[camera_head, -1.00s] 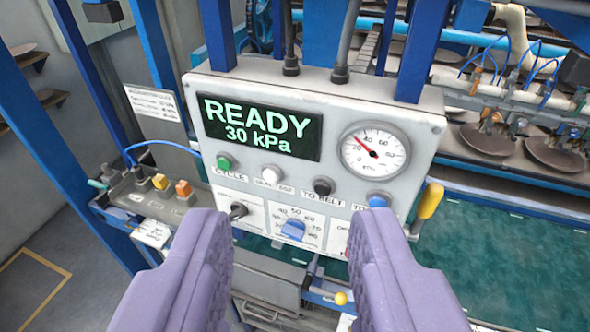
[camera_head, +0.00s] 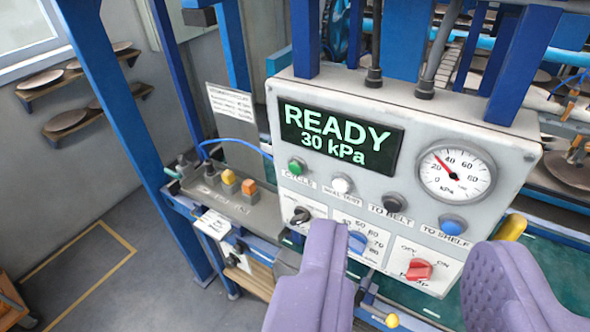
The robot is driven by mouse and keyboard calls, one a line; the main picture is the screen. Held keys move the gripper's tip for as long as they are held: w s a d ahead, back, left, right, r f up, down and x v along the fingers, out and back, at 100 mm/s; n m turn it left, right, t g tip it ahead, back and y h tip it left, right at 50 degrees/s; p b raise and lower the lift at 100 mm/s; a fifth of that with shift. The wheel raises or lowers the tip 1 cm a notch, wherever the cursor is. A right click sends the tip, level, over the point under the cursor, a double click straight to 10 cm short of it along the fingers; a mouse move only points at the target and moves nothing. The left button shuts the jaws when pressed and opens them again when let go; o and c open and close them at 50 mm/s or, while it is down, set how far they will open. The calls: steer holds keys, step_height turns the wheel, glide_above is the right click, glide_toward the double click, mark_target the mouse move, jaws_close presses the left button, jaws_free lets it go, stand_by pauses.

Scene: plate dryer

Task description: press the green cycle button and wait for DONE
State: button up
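The green button labelled CYCLE (camera_head: 296,167) sits on the grey control panel (camera_head: 470,120), at the left below the display. The display (camera_head: 340,137) reads READY and 30 kPa in green letters. My gripper (camera_head: 415,275) is open and empty, with its two purple fingers wide apart in front of the lower panel. The left finger is below and to the right of the green button and apart from it. The button is fully visible.
White, black and blue buttons (camera_head: 453,224) run along the same row. Below are a black switch (camera_head: 299,216), a blue knob (camera_head: 357,242) and a red knob (camera_head: 418,269). A pressure gauge (camera_head: 455,174) is at right. Blue posts (camera_head: 130,130) stand at left.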

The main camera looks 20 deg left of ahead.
jaws_close()
stand_by(1.9)
